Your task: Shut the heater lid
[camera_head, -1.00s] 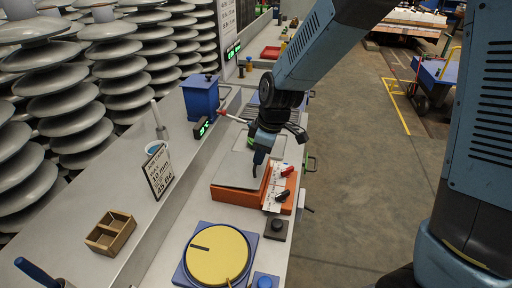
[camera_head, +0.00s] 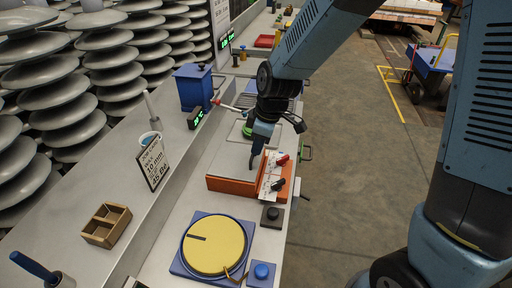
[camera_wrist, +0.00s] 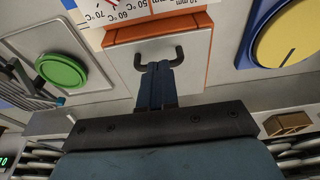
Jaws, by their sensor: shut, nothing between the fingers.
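The heater is an orange box (camera_head: 231,186) on the bench in the head view, with a flat grey lid (camera_head: 228,162) over its top. In the wrist view the pale lid (camera_wrist: 190,62) lies within the orange rim (camera_wrist: 150,30), and it carries a dark U-shaped handle (camera_wrist: 180,54). The lid looks down or nearly down; a small gap cannot be ruled out. My gripper (camera_head: 255,164) is shut and empty, pointing down at the lid. In the wrist view my fingertips (camera_wrist: 159,66) are right by the handle; contact cannot be told.
A scale card with red and black pointers (camera_head: 272,175) is at the heater's right side. A yellow dial on a blue plate (camera_head: 215,245) lies in front. A green button (camera_wrist: 61,71), a blue box (camera_head: 194,88) and a wooden tray (camera_head: 106,226) are nearby.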

